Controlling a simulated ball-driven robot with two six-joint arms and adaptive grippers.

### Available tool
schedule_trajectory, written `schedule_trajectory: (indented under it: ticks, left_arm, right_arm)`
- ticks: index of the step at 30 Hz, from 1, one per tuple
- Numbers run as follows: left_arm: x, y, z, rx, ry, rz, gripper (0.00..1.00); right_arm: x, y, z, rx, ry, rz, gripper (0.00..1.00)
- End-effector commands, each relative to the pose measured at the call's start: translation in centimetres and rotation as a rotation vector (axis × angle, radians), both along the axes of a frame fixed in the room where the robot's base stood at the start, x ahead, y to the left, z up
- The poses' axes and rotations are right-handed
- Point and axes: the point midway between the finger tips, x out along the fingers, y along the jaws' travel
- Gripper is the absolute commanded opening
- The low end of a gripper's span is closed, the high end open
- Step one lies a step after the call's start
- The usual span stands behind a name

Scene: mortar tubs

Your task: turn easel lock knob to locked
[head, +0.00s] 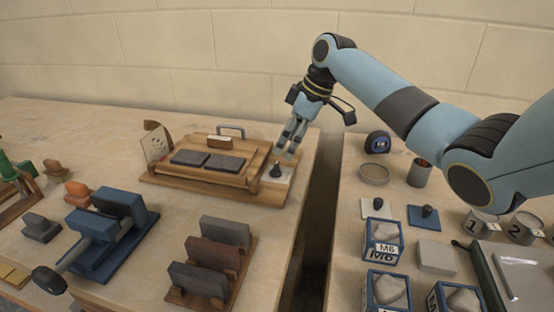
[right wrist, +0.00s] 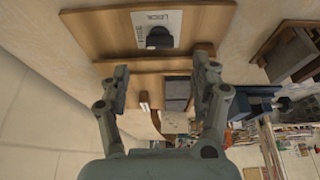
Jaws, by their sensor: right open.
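The easel lock knob (head: 276,171) is a small dark knob on a pale plate at the right end of the wooden easel board (head: 262,194). In the right wrist view the knob (right wrist: 159,37) sits on a white plate (right wrist: 178,20) with lettering that reads like LOCK. My right gripper (head: 291,146) hangs just above and behind the knob in the head view, pointing down. Its two fingers stand apart with nothing between them, and they also show in the right wrist view (right wrist: 160,82). The knob is not touched. My left gripper is not in view.
The easel carries two dark slabs (head: 223,163). A blue vise (head: 108,232) and a rack of blocks (head: 205,281) stand in front. Right of a dark gap (head: 316,215), a second table holds a tape measure (head: 377,142), cups and blue M6 boxes (head: 383,254).

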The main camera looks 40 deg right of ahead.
Motion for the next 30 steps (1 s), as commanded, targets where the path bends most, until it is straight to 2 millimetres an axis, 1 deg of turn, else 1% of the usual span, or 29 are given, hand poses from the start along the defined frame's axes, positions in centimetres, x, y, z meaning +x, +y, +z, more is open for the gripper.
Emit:
schedule_trajectory:
  ticks: [1,6,10,15,23,26,30]
  left_arm:
    - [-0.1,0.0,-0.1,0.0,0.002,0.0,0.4]
    - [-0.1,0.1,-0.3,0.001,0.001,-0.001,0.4]
    - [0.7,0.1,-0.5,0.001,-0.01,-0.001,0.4]
    - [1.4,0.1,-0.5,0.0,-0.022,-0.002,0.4]
    - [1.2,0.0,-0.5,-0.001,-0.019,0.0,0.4]
    - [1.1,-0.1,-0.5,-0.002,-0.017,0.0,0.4]
    - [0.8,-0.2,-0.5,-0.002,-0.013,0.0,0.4]
  right_arm:
    - [0.3,0.4,-1.0,0.004,0.003,-0.001,0.63]
    - [1.3,1.2,-4.2,0.003,0.002,-0.001,0.63]
    - [1.9,1.6,-5.9,0.002,0.002,-0.001,0.63]
    - [2.2,1.8,-6.9,-0.001,0.001,0.0,0.63]
    - [2.2,1.9,-7.0,-0.001,-0.001,0.0,0.63]
    - [2.2,1.9,-7.0,-0.001,-0.001,0.0,0.52]
    - [2.2,1.9,-7.0,0.0,0.0,0.0,0.33]
